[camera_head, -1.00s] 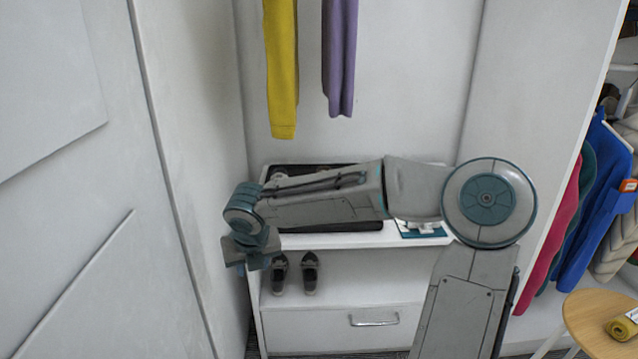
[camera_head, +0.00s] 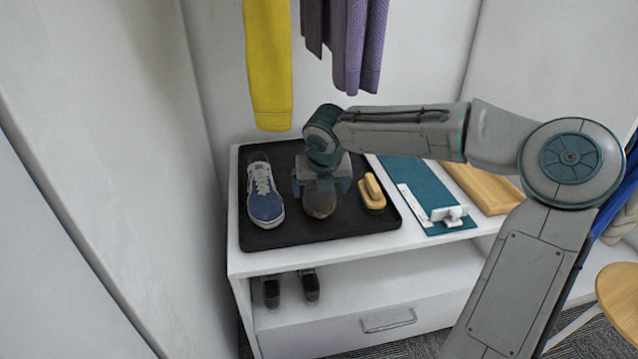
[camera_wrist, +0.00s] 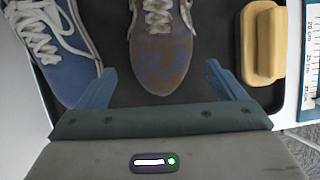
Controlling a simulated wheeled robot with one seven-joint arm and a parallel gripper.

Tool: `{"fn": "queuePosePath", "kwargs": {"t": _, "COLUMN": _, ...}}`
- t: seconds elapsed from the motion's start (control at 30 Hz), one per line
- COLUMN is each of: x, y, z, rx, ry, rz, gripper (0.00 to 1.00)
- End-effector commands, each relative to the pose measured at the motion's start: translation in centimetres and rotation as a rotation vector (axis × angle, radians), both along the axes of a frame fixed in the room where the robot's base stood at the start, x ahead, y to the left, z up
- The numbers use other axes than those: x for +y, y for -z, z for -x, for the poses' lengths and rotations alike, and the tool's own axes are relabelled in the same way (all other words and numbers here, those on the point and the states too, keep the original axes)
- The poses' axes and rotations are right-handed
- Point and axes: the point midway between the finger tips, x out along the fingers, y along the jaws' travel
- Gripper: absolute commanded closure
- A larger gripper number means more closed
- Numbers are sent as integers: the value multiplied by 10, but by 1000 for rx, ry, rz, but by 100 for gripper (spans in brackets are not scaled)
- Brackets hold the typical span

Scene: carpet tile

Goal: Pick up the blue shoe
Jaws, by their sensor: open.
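The blue shoe (camera_head: 265,205), with white laces, lies on a black tray (camera_head: 330,236) at its left side. In the wrist view the blue shoe (camera_wrist: 70,78) is at the upper left, partly behind the left finger. A second shoe (camera_head: 320,204), brown-stained over blue with pale laces, lies to its right, mostly hidden by my gripper (camera_head: 321,188). In the wrist view this stained shoe (camera_wrist: 162,66) sits centred ahead of my gripper (camera_wrist: 160,78), its toe between the open fingers. The left finger is close to the blue shoe; contact cannot be told. My gripper holds nothing.
A wooden-handled brush (camera_head: 372,192) lies on the tray's right side. Yellow (camera_head: 268,65) and purple (camera_head: 362,45) garments hang above. Dark shoes (camera_head: 290,288) stand on the lower shelf.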

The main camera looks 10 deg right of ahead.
Motion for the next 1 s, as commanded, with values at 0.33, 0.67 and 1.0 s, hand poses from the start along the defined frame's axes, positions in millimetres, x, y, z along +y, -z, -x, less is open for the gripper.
{"fn": "queuePosePath", "kwargs": {"t": 0.33, "x": -7, "y": 2, "z": -57, "rx": 1, "ry": 5, "rz": -2, "gripper": 10}}
{"fn": "queuePosePath", "kwargs": {"t": 0.67, "x": -8, "y": 1, "z": -77, "rx": 2, "ry": 3, "rz": 1, "gripper": 10}}
{"fn": "queuePosePath", "kwargs": {"t": 1.0, "x": -8, "y": 37, "z": -97, "rx": 1, "ry": 0, "rz": 0, "gripper": 10}}
